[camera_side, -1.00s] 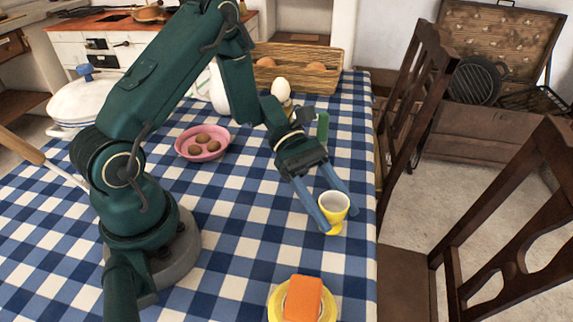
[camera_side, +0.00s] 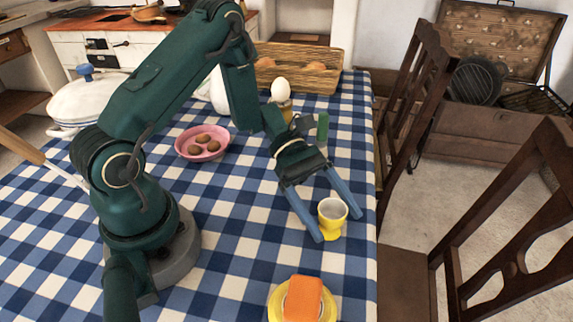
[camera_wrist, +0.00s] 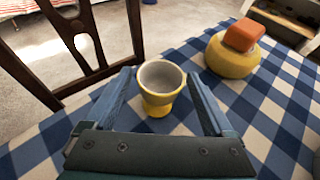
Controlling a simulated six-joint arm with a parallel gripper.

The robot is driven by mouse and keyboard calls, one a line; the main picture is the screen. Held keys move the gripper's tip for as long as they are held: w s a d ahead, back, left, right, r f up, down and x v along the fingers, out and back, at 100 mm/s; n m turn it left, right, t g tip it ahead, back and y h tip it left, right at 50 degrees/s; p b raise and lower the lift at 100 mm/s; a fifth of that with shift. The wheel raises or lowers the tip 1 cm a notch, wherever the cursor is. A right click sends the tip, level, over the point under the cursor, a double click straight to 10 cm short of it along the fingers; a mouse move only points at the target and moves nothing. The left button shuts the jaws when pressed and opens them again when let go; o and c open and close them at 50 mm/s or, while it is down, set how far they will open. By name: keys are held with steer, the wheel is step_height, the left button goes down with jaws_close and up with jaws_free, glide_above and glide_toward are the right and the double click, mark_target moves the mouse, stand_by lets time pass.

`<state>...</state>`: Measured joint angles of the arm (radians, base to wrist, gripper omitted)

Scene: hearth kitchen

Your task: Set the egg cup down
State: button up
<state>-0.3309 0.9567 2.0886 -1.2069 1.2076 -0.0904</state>
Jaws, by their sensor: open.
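The yellow egg cup (camera_side: 332,218) with a pale grey inside stands upright on the checked tablecloth, near the table's right edge. It looks empty. In the wrist view the egg cup (camera_wrist: 160,88) stands between the two blue fingers, with a gap on each side. My gripper (camera_side: 339,228) is open around the cup and holds nothing. In the wrist view my gripper (camera_wrist: 160,90) shows both fingers spread. The cup's foot seems to rest on the cloth.
An orange block (camera_side: 303,298) sits on a yellow round dish (camera_side: 276,303) at the front. A white egg (camera_side: 281,89) stands on a yellow holder behind my gripper. A pink bowl (camera_side: 180,150) holds several brown items. A chair (camera_side: 408,100) stands beside the table's right edge.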

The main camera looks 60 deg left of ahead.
steer(key=v, duration=1.1)
steer(key=shift+a+r, duration=0.15)
steer(key=shift+a, duration=0.2)
steer(key=shift+r, duration=0.15)
steer(key=s+d+r+m+t+y, duration=0.1)
steer(key=s+r+m+y, duration=0.3)
steer(key=m, duration=0.5)
steer(key=s+d+r+m+t+y, duration=0.1)
steer(key=s+r+m+t+y, duration=0.3)
steer(key=s+m+y, duration=0.3)
steer(key=shift+d+r+m+t+y, duration=0.35)
steer(key=shift+r+m+y, duration=0.15)
steer(key=shift+m+y, duration=0.6)
